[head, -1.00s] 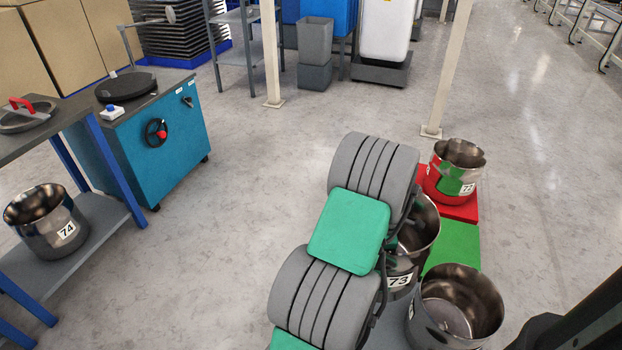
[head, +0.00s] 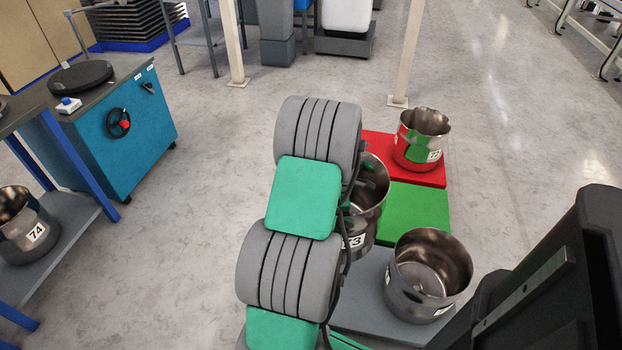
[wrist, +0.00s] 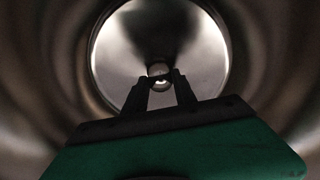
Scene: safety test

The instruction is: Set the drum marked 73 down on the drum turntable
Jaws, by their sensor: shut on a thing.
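The metal drum marked 73 (head: 374,188) stands upright just right of my arm in the head view, partly covered by it. Its label is partly hidden. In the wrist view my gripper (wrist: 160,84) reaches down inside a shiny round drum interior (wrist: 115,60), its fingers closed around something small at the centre. My gripper is hidden behind my arm in the head view. I cannot tell whether the drum is off the surface below. The drum turntable appears to be the black round disc (head: 80,77) on the teal cabinet (head: 120,125), bare, at the left.
Another drum (head: 428,275) stands at front right. The drum marked 74 (head: 30,232) sits on a left shelf. Open floor lies between cabinet and pads.

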